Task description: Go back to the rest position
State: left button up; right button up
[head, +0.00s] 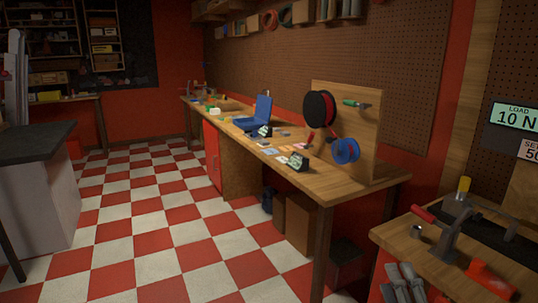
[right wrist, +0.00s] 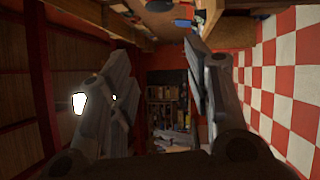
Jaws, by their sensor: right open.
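My right gripper (head: 403,284) shows at the lower edge of the head view, in front of the near right bench. Its grey fingers point up and away from me. In the right wrist view the two fingers of the right gripper (right wrist: 158,68) stand well apart, open, with nothing between them. That view looks sideways along the room, with the checkered floor on its right side. My left gripper is in neither view.
A long wooden bench (head: 345,187) runs along the right wall, with a spool board (head: 357,110) on it. The near bench (head: 395,240) carries a red-handled clamp (head: 450,235). A dark-topped cabinet (head: 40,200) stands left. The checkered floor (head: 150,230) between is clear.

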jog(key=s+d+f+m+g+h, duration=0.1)
jog(key=s+f+m+g, duration=0.25)
jog(key=f, duration=0.25)
jog(key=s+d+f+m+g+h, duration=0.2)
jog(key=f+m+g, duration=0.1)
jog(key=f+m, duration=0.25)
jog(key=s+a+f+m+g+y, duration=0.2)
jog(key=s+a+f+m+g, duration=0.25)
jog(key=s+f, duration=0.4)
jog(key=s+a+f+m+g+y, duration=0.25)
jog(key=s+f+g, duration=0.35)
jog(key=s, duration=0.4)
jog(key=s+d+f+p+x, duration=0.1)
jog(key=s+x, duration=0.2)
jog(key=x, duration=0.9)
jog(key=s+d+p+x, duration=0.1)
jog(key=s+x, duration=0.1)
jog(key=x, duration=1)
jog(key=s+d+f+g, duration=0.1)
jog(key=s+d+f, duration=0.1)
jog(key=s+f, duration=1.3)
jog(key=s+h, duration=0.1)
jog(key=s, duration=0.2)
jog(key=shift+d+f+p, duration=0.2)
jog(key=shift+f+p, duration=0.15)
